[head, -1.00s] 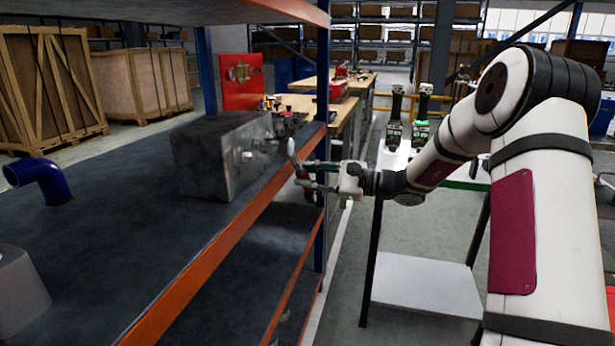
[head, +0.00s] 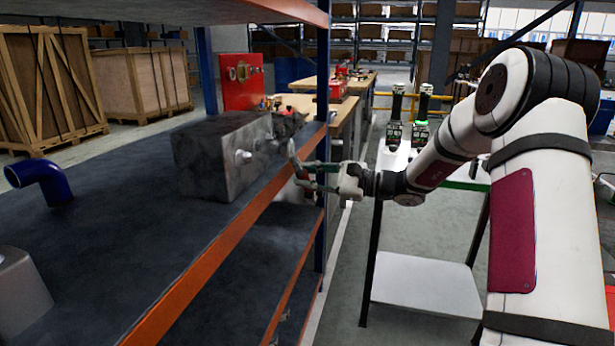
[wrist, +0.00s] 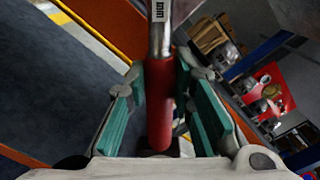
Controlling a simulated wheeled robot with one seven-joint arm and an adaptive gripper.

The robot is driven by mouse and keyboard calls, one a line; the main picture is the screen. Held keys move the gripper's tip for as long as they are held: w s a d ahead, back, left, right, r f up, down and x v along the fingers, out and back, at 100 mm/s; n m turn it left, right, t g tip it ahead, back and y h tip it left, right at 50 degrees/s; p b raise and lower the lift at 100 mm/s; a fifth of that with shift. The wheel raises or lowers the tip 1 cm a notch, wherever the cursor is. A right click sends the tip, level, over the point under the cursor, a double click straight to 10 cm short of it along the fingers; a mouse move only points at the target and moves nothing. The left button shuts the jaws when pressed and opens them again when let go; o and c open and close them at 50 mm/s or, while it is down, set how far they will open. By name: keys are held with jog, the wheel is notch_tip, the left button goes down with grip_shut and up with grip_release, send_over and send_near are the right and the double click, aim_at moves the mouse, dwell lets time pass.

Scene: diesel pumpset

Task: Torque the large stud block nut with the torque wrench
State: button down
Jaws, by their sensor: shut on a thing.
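The large stud block (head: 205,165) is a dark grey metal block on the shelf in the head view. A light round stud with its nut (head: 243,157) stands out from its near face. My gripper (head: 300,175) is at the shelf's front edge, to the right of the block. In the wrist view my gripper (wrist: 165,105) is shut on the torque wrench, with green pads on both sides of its red handle (wrist: 160,115). The wrench's silver shaft (wrist: 160,35) runs up out of the picture, so its head is hidden there. I cannot tell whether the wrench touches the nut.
The dark shelf (head: 110,250) has an orange front beam (head: 215,245). A blue pipe elbow (head: 45,180) and a grey part (head: 20,290) stand on its left. A blue upright (head: 322,120) is just behind my gripper. A white stand (head: 425,285) is below my arm.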

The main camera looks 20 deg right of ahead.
jog(key=shift+w+a+r, duration=0.1)
jog(key=shift+w+a, duration=0.25)
jog(key=shift+a, duration=0.15)
dwell(0.5)
jog(key=s+d+f+m+p, duration=0.2)
jog(key=s+m+p, duration=0.1)
jog(key=s+p, duration=0.2)
jog(key=shift+s+f+m, duration=0.3)
jog(key=shift+s+f, duration=0.05)
jog(key=shift+s, duration=0.1)
dwell(1.5)
